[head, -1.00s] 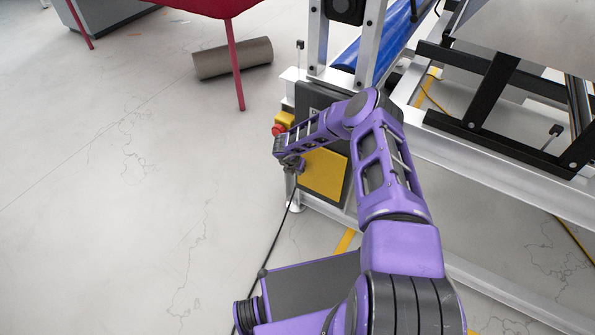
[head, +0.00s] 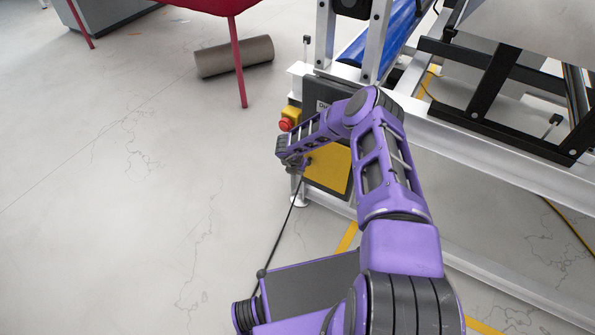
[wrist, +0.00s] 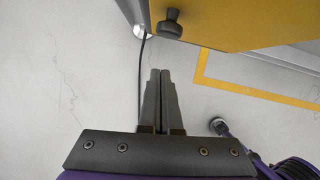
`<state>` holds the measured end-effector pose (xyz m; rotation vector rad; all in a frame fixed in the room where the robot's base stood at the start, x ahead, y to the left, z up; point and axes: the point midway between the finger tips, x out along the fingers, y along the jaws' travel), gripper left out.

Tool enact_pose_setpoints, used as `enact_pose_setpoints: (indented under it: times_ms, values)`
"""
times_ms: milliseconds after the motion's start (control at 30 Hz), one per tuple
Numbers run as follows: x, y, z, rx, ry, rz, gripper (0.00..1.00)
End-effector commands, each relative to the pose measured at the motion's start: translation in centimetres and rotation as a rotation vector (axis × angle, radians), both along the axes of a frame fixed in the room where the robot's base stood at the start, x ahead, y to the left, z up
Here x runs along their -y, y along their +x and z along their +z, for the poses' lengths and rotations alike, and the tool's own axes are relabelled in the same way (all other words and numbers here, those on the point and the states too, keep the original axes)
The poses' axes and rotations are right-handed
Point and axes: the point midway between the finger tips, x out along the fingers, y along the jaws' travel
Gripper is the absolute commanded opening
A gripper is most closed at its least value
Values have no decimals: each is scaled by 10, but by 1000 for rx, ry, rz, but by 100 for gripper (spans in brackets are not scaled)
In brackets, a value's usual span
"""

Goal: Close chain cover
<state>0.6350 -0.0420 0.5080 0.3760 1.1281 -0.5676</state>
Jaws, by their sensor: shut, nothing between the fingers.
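The chain cover is a yellow panel (head: 331,172) on the side of the machine frame, partly hidden behind my arm in the head view. In the wrist view the yellow panel (wrist: 245,22) fills the top right, with a black knob (wrist: 171,24) standing out near its left edge. My gripper (wrist: 160,72) is shut and empty, its fingertips pointing up the picture, just below the knob and apart from it. In the head view the gripper's end is small beside the panel's left edge. I cannot tell the panel's exact opening angle.
A red emergency button (head: 285,125) on a yellow box sits above the panel's left side. A black cable (head: 280,230) runs over the floor near the arm. A grey roll (head: 234,57) lies under a red table.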

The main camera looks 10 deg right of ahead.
Motion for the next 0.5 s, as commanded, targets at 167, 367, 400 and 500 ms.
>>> enact_pose_setpoints:
  times_ms: [167, 367, 400, 500]
  values:
    - [-8, -8, 37, 3, -2, 4, 0]
    - [-19, -21, 73, 1, -2, 2, 0]
    - [-21, -23, 77, 0, -1, 2, 0]
    - [-24, -26, 86, 0, 0, 0, 0]
